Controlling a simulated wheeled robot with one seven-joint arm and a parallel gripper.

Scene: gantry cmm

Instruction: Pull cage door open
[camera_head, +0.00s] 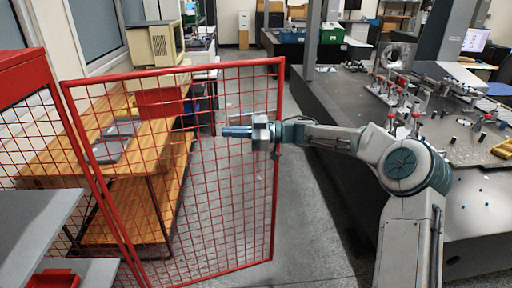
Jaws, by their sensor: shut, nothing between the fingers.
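The cage door (168,72) is a red-framed wire mesh panel in the left half of the head view. It stands swung out at an angle from the fixed red cage panel (50,115) on the left. My gripper (226,132) is shut and empty, pointing left, near the door's free right edge. It overlaps the mesh in the picture and appears to be on the near side, but I cannot tell whether it touches the door. No door handle can be made out.
A wooden workbench (60,160) and an old beige monitor (155,42) show behind the mesh. A large dark measuring table (330,130) with fixtures stands on the right. Grey shelves (45,235) are at the lower left. Grey floor (310,240) lies clear between door and table.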

